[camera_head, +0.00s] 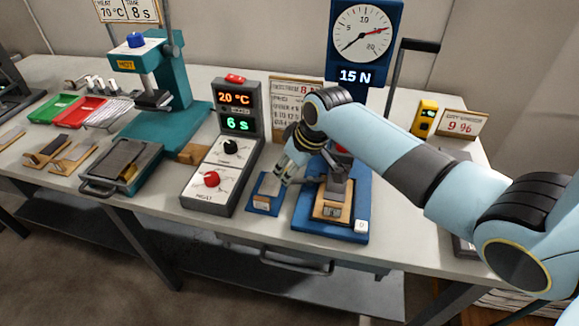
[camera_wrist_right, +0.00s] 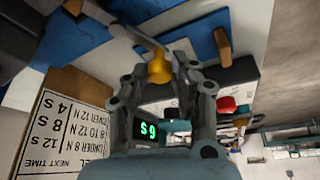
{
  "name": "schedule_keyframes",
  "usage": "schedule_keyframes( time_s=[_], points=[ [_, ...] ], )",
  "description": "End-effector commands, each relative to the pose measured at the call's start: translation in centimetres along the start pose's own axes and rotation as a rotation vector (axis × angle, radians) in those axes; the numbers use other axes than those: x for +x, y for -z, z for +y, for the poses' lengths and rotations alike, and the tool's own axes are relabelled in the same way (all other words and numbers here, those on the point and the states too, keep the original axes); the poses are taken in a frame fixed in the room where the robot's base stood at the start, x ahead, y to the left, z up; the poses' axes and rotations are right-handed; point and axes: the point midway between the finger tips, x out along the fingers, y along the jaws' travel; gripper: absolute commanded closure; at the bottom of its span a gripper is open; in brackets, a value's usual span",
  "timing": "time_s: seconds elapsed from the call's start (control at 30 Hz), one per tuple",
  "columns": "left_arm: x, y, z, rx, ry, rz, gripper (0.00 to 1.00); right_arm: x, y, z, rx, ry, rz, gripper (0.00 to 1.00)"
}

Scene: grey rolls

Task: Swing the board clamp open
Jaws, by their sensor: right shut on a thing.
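The blue peel fixture (camera_head: 361,205) stands near the front of the bench, with a small wooden board (camera_head: 325,213) on it. The grey board clamp (camera_head: 337,186) lies over the board. My right gripper (camera_head: 284,179) is at the fixture's left side, above the gap to a small blue stand. In the right wrist view, my right gripper (camera_wrist_right: 161,82) is shut on a yellow knob (camera_wrist_right: 160,68) at the end of a grey lever (camera_wrist_right: 140,36). The knob is mostly hidden in the head view. My left gripper is out of view.
The small blue stand (camera_head: 258,203) with a grey block is just left of the fixture. A grey control box (camera_head: 207,191) with knobs stands further left. The force gauge (camera_head: 363,35) rises behind. A teal press (camera_head: 170,120) and trays are at the far left.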

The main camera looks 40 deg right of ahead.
Motion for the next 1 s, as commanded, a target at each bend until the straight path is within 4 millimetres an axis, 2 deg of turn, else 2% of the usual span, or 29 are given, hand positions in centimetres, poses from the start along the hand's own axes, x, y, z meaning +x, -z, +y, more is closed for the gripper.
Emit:
schedule_keyframes(
  time_s=[0.47, 1.0],
  points=[
    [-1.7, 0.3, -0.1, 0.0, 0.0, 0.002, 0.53, -0.7, -1.5, -0.9, -0.355, 0.148, -0.001, 1.0],
    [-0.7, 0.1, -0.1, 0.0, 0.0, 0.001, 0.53, -1.4, -3.8, -1.1, -0.824, 0.343, 0.001, 1.0]
  ],
)
